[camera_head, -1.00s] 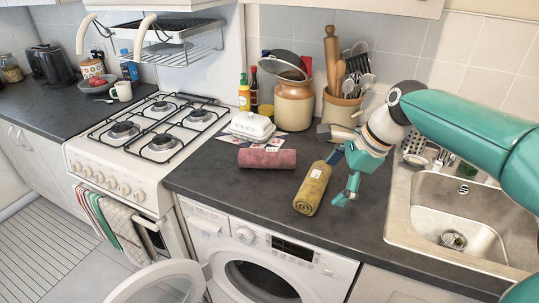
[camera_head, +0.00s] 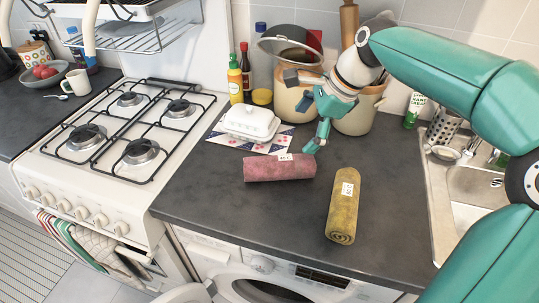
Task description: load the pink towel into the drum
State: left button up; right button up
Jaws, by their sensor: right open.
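The pink towel (camera_head: 270,168) is rolled up and lies on the dark counter, with a white tag near its right end. My right gripper (camera_head: 299,128) is open, just behind and above the towel's right end, with one teal finger pointing down close to the tag. I cannot tell whether that finger touches the towel. The washer (camera_head: 250,272) is under the counter below the towel. Only the top of its drum opening (camera_head: 265,291) shows at the bottom edge, and part of its swung-out door (camera_head: 187,294) shows to the left. My left gripper is not in view.
A yellow rolled towel (camera_head: 343,205) lies right of the pink one. A white butter dish (camera_head: 250,122) sits behind it on a patterned mat. Bottles, a jar and a utensil pot (camera_head: 357,115) stand at the back. The hob is left, the sink right.

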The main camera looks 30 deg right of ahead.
aim_at(279, 160)
jog(key=x, duration=1)
jog(key=shift+w+f, duration=0.25)
jog(key=shift+f, duration=0.05)
jog(key=shift+x, duration=3.05)
jog(key=shift+s+d, duration=0.1)
jog(key=shift+s, duration=0.1)
jog(key=c, duration=1.5)
jog(key=shift+c, duration=0.2)
jog(key=shift+r, duration=0.1)
notch_tip(279, 160, up, 20)
jog(key=p, duration=0.1)
jog(key=shift+f+p, duration=0.2)
jog(key=shift+p, duration=0.2)
